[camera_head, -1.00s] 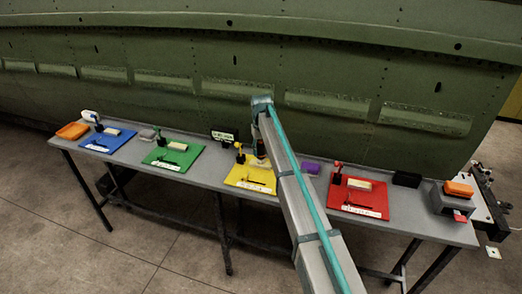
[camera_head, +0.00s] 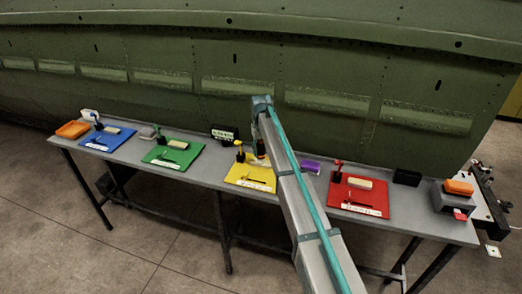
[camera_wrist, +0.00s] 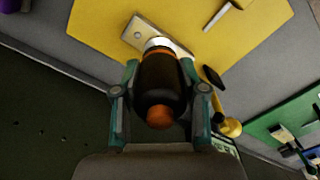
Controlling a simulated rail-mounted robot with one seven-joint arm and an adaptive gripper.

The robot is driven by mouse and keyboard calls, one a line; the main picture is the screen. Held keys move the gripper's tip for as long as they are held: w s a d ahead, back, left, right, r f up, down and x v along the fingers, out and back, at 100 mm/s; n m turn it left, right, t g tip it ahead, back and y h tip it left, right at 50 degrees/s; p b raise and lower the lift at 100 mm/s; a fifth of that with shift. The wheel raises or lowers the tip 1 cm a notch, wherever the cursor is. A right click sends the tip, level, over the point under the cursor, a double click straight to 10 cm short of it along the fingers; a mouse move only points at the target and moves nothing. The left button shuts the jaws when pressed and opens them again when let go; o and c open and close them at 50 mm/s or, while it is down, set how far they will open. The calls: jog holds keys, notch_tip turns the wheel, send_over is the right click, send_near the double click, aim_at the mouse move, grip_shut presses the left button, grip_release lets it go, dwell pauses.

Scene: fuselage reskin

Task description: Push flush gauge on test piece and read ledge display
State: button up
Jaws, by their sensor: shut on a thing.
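My gripper (camera_wrist: 160,78) is shut on the flush gauge (camera_wrist: 158,90), a dark cylinder with orange bands and a white tip end. The gauge's tip end overlaps a small grey metal test piece (camera_wrist: 134,34) on the yellow mat (camera_wrist: 90,20); I cannot tell whether they touch. In the head view the gauge (camera_head: 260,148) is partly hidden behind my arm, over the yellow mat's right side. The dark ledge display (camera_head: 224,134) stands at the table's back edge, left of the gauge. Its lit text is too small to read.
A yellow and black upright tool (camera_head: 240,152) stands close to the gauge on its left. Blue (camera_head: 107,139), green (camera_head: 172,155) and red (camera_head: 358,197) mats with tools lie along the grey table. A purple block (camera_head: 310,166) is right of my arm. The green fuselage (camera_head: 300,60) rises behind.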

aim_at(261, 141)
dwell(0.4)
jog(key=shift+r+p, duration=1.5)
jog(key=shift+r, duration=2)
jog(key=shift+d, duration=0.1)
